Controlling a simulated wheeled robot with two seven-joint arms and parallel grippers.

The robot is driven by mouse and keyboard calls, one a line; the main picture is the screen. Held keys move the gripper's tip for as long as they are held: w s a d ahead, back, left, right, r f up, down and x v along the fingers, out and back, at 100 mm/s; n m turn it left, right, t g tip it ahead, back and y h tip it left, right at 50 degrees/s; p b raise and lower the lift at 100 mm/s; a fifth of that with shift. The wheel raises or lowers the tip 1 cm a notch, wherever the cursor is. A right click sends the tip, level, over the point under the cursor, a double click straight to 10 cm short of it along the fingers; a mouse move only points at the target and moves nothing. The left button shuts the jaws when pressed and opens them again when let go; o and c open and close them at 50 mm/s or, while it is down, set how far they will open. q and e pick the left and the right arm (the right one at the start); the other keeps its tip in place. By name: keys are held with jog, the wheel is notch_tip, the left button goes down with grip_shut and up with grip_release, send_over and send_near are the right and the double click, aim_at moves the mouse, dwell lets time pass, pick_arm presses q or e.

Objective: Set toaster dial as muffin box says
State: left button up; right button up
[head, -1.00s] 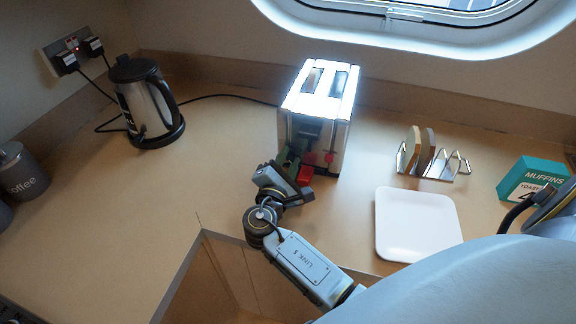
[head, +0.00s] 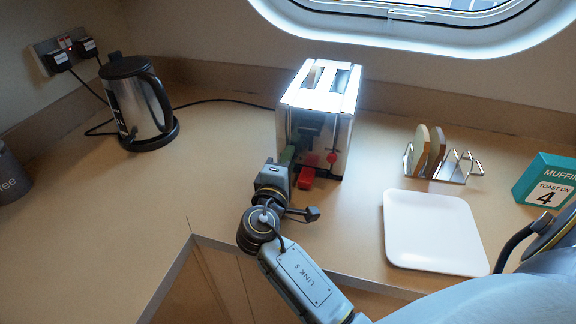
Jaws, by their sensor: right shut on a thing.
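The toaster (head: 320,98) stands on the counter under the porthole, its front facing me. The teal muffin box (head: 550,181) at the right edge reads "TOAST ON 4". My left gripper is out of view.
A white plate (head: 434,232) lies at the counter's front. A metal rack with slices (head: 460,166) stands right of the toaster. A kettle (head: 140,103) stands at the left, its cable running behind. The counter between kettle and toaster is clear.

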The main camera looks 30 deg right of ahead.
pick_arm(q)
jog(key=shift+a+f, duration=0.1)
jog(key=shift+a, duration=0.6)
pick_arm(e)
jog(key=o, duration=1)
jog(key=shift+a, duration=0.1)
jog(key=shift+s+a, duration=0.2)
jog(key=shift+s, duration=0.05)
jog(key=b+v, duration=0.1)
jog(key=v, duration=1.1)
jog(key=shift+s+a, duration=0.25)
jog(key=shift+s, duration=0.05)
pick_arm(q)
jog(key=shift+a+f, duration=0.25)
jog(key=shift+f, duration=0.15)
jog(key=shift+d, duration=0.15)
